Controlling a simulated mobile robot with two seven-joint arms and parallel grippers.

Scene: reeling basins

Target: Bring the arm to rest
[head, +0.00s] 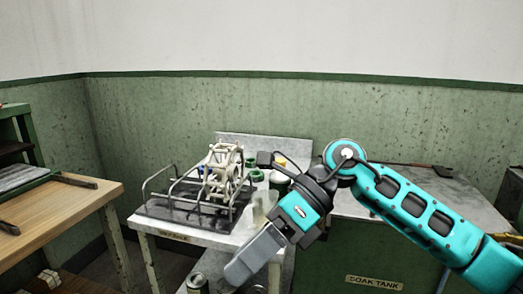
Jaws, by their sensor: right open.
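My right arm (415,215), teal and black, comes in from the right and bends at a round teal joint in the middle of the head view. Its right gripper (252,258) points down and to the left, in front of the white-legged table's front edge. Its grey fingers overlap one another from this angle. The gripper is open, and I see nothing held in it. My left arm and gripper are not in view.
A small table (172,226) holds a pale reel frame (222,172) on a dark rack, with bottles and green items behind. The soak tank (372,283) stands at right. A wooden bench (70,210) is at left. A can (197,284) sits below the small table.

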